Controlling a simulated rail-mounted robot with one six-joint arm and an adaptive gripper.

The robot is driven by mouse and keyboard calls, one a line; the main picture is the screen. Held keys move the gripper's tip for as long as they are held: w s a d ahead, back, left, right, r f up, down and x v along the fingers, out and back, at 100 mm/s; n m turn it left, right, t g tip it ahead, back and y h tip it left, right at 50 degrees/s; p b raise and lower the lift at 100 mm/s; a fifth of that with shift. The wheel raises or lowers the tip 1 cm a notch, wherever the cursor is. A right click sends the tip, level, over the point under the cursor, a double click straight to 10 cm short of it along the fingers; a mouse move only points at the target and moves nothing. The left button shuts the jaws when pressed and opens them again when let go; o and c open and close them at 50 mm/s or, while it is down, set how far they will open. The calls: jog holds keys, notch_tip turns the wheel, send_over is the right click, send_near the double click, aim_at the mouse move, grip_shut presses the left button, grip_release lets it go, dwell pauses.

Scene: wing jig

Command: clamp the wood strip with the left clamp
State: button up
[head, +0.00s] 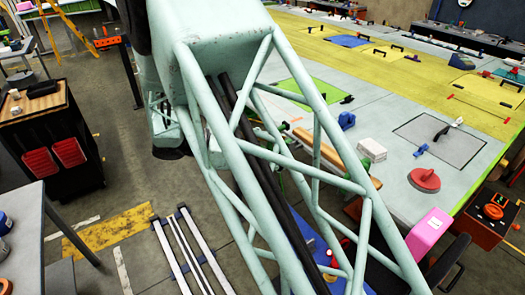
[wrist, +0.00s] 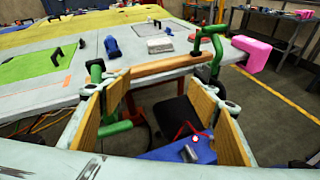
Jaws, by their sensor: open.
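The wood strip (wrist: 165,68) lies along the near edge of the pale table in the wrist view. It also shows in the head view (head: 335,155), partly behind my arm's lattice. A green clamp, the left one (wrist: 97,71), is at the strip's left end, partly hidden by my left finger; whether it presses on the strip cannot be told. Another green clamp (wrist: 213,48) stands at the right end, its arm above the table edge. My gripper (wrist: 157,95) is open, its yellowish finger pads wide apart, short of the strip, with nothing held between them.
On the table (head: 398,180) are a white block (head: 371,149), a blue item (head: 346,120) and a red disc (head: 424,179). A pink box (wrist: 254,52) stands at the right corner. A blue surface (wrist: 185,148) with a red-handled item is below my fingers.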

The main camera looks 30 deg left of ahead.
jog(key=s+a+f+n+t+y, duration=0.1)
jog(key=s+a+f+n+t, duration=0.2)
jog(key=a, duration=0.4)
jog(key=s+a+f+n+t+y+p, duration=0.1)
jog(key=s+a+f+n+t, duration=0.2)
jog(key=s+a, duration=0.2)
jog(key=shift+a, duration=0.9)
jog(key=shift+w+d, duration=0.1)
jog(key=shift+w, duration=0.05)
jog(key=shift+p+x, duration=0.35)
jog(key=shift+x, duration=6.45)
jog(key=shift+f, duration=0.1)
jog(key=shift+c, duration=0.4)
jog(key=c, duration=1.1)
